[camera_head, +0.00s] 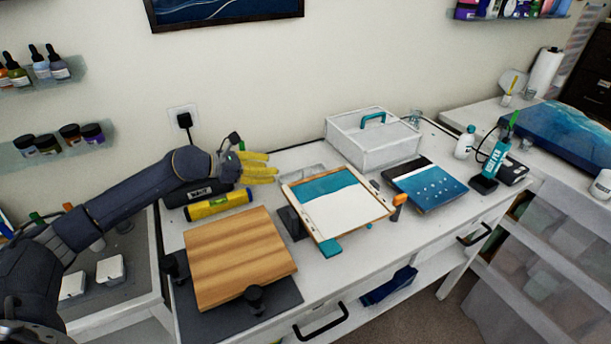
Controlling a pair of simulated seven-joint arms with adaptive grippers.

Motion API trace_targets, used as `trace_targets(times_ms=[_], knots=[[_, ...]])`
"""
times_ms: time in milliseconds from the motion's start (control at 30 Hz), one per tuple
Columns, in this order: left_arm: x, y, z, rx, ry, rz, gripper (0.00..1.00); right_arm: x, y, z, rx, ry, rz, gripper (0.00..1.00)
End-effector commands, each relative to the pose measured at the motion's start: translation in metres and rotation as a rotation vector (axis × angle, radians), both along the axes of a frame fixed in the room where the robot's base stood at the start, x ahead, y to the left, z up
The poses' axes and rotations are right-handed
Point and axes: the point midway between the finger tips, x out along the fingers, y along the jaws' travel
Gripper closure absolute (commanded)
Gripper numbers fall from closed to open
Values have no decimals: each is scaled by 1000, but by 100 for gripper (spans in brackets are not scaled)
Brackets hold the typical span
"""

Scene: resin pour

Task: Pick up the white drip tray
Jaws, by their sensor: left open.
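My left arm reaches in from the left. Its gripper (262,168), with yellow fingers, is open above the back of the white worktable, with nothing seen between the fingers. I cannot surely tell which thing is the white drip tray. A shallow, pale, see-through tray (296,176) lies just right of the fingers, partly hidden behind a wood-edged panel. That panel (338,211) has a white and teal face and lies in front and to the right of the gripper. My right gripper is not in view.
A wooden board (237,255) lies front left, over a dark mat (280,301). A yellow level (219,204) lies below my left wrist.

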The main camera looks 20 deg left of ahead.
Motion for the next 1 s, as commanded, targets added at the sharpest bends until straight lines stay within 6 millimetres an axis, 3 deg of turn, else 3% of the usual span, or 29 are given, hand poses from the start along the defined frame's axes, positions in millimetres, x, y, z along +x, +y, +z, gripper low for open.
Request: trace_targets(times_ms=[433, 1000], knots=[[51, -55, -29, -4, -2, -1, 59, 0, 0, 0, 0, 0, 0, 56], [77, -84, -47, -5, 0, -1, 59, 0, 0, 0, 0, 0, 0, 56]])
